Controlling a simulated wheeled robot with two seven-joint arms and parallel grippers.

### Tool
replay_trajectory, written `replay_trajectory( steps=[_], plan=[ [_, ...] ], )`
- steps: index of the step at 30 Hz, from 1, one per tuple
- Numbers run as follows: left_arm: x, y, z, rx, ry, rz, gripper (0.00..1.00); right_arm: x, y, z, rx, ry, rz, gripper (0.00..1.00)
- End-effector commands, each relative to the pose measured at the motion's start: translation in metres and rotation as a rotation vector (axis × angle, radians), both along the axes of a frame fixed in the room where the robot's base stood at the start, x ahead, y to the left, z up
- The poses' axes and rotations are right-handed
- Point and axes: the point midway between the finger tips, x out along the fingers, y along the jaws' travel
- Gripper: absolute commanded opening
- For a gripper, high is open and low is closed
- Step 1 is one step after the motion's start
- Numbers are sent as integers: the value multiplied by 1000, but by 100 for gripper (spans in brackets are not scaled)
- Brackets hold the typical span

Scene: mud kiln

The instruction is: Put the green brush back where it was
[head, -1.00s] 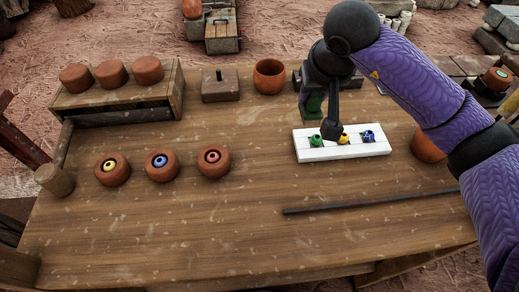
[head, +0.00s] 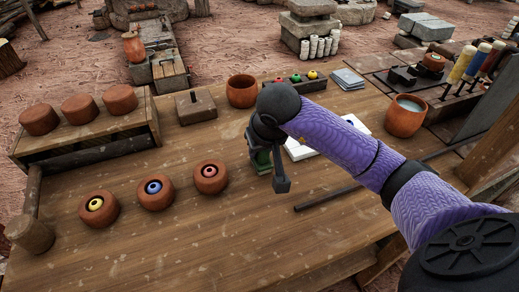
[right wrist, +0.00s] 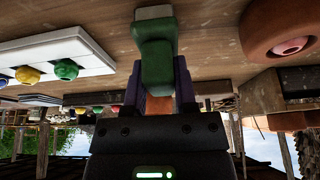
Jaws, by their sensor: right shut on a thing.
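My right gripper (head: 263,163) is shut on the green brush (right wrist: 155,50), above the table just left of the white board. In the right wrist view the brush has a green body and a pale end. In the head view only a bit of its green shows, partly hidden by the gripper. The white board (head: 298,150) is mostly behind my right arm. It also shows in the right wrist view (right wrist: 95,48), with small blue, yellow and green pieces on it. My left gripper is not in view.
Three clay pots with yellow, blue and red centres, the red one (head: 210,177) closest, stand left of my gripper. A dark rod (head: 330,197) lies at right. A clay cup (head: 242,91), a wooden block (head: 196,106) and a dark tray (head: 290,80) of coloured pieces are behind.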

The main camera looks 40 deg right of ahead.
Motion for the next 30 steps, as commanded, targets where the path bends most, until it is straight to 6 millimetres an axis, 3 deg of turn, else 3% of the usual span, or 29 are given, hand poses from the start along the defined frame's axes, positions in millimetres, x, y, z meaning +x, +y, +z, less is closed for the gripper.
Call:
replay_trajectory(
  steps=[5,6,10,20,30],
  plan=[
    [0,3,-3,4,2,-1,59,0,0,-3,-1,0,1,0],
    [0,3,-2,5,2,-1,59,0,0,-2,0,0,1,41],
    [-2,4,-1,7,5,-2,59,0,0,-2,0,0,0,69],
    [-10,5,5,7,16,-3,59,0,0,5,0,-2,0,70],
    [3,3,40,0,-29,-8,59,-33,8,90,-2,-7,2,70]
  ],
)
